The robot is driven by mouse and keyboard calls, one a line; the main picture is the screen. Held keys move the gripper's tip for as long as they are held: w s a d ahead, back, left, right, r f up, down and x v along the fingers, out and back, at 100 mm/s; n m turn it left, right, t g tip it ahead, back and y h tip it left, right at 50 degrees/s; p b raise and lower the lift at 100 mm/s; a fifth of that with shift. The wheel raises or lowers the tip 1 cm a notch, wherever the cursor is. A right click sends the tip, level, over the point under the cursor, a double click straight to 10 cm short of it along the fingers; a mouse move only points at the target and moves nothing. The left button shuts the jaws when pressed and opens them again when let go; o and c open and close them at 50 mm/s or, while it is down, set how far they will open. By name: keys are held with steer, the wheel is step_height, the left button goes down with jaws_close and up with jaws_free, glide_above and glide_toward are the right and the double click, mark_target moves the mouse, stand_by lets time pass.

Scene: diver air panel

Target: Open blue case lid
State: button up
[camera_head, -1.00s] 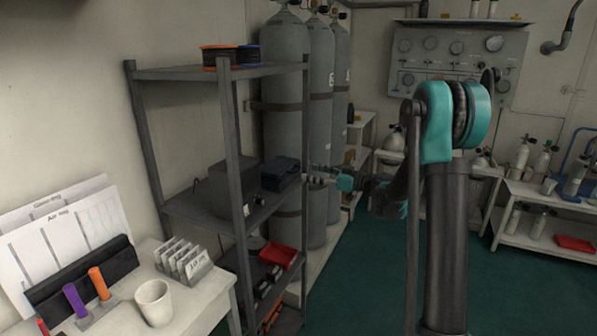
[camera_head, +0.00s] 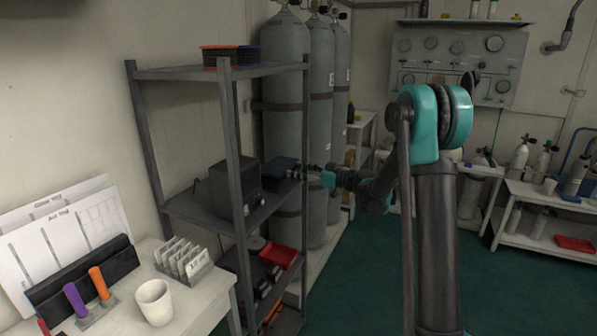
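The dark blue case (camera_head: 278,167) stands on the middle shelf of the grey rack, at its right end. It is small and dark, and I cannot tell whether its lid is raised. My gripper (camera_head: 302,171) is at the right side of the case, by the rack's front right post. The fingertips are too small and dark to tell whether they are open or shut, or whether they touch the case.
A dark grey box (camera_head: 234,189) sits left of the case on the rack shelf (camera_head: 190,209). A rack post (camera_head: 234,150) stands in front. Tall grey cylinders (camera_head: 287,70) stand behind. A desk with a white mug (camera_head: 154,302) is at front left. Green floor is open at right.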

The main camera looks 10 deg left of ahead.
mark_target(281, 164)
steer(key=shift+w, duration=0.1)
steer(key=c, duration=0.7)
steer(key=shift+r+h, duration=0.5)
steer(key=shift+r, duration=0.15)
steer(key=shift+c, duration=0.2)
steer(key=a+r+g+h, duration=0.1)
steer(key=a+r+h, duration=0.1)
steer(key=r+h, duration=0.1)
steer(key=w+a+r+g+h, duration=0.1)
steer(key=a+r+h, duration=0.1)
steer(key=r+h, duration=0.1)
steer(key=w+a+r+g+h, duration=0.1)
steer(key=a+r+h, duration=0.1)
steer(key=r+h, duration=0.1)
steer(key=shift+w+a+g, duration=0.25)
steer(key=shift+a+g, duration=0.05)
steer(key=shift+w+a+r, duration=0.2)
steer(key=shift+a, duration=0.3)
steer(key=shift+w+a+r, duration=0.2)
steer(key=shift+a+r, duration=0.05)
steer(key=shift+a, duration=0.25)
steer(key=shift+w+a+r, duration=0.2)
steer(key=shift+a, duration=0.3)
steer(key=o, duration=1.5)
steer(key=shift+c, duration=0.2)
